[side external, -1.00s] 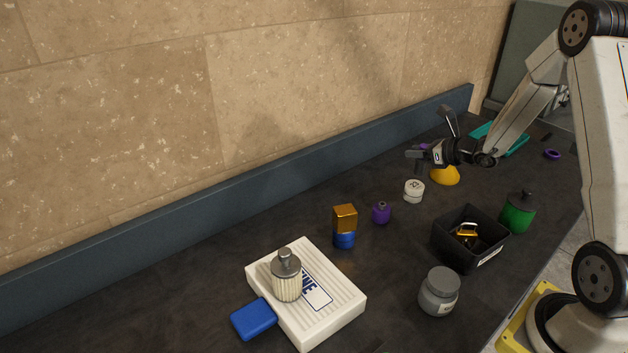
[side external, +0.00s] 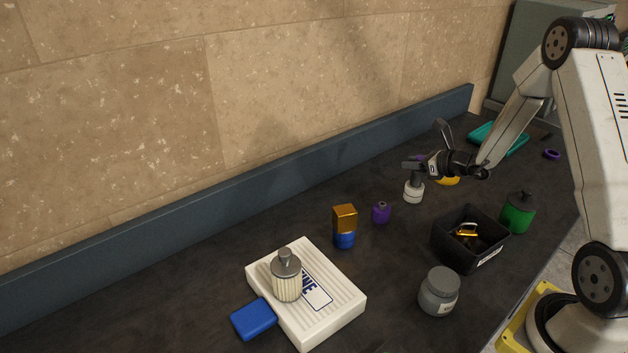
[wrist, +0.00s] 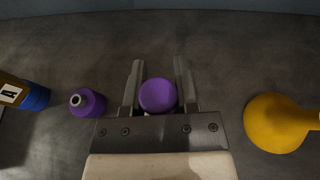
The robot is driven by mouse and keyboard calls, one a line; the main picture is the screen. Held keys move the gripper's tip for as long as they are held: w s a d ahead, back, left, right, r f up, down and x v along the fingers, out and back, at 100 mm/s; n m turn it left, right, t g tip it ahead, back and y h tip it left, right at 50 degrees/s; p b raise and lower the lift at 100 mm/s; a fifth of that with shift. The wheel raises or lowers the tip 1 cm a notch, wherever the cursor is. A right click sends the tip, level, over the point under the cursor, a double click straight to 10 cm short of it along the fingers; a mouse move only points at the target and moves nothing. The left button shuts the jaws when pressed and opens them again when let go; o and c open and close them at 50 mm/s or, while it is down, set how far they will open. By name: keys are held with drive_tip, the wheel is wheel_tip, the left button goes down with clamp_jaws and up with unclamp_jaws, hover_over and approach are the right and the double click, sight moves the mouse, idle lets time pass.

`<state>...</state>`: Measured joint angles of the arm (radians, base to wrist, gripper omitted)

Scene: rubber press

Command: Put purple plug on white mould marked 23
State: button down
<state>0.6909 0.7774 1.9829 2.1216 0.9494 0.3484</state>
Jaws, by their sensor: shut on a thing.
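The purple plug (wrist: 158,95) is between the two fingers of my gripper (wrist: 158,75) in the wrist view, seen from above as a round purple top. In the side view its purple top (side external: 418,158) shows in part behind my gripper (side external: 414,166), with a grey part below it. My gripper is shut on the plug. The white mould (side external: 413,194) stands directly under the grey part. The two look touching or nearly so, but I cannot tell which. The mould's top marking is covered now, and the mould is hidden under the plug in the wrist view.
A purple bottle (side external: 381,213) and a gold-and-blue stack (side external: 344,228) stand to the left. A yellow object (side external: 449,181) is close on the right. A black bin (side external: 466,256), green container (side external: 518,213) and grey jar (side external: 439,291) stand nearer the camera.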

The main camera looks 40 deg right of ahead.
drive_tip(key=shift+f, duration=0.15)
drive_tip(key=shift+c, duration=1.9)
unclamp_jaws()
drive_tip(key=shift+r, duration=0.2)
drive_tip(key=shift+s+d+r, duration=0.1)
drive_tip(key=shift+s, duration=0.1)
drive_tip(key=v, duration=1.1)
drive_tip(key=shift+s, duration=0.3)
drive_tip(key=shift+r, duration=0.1)
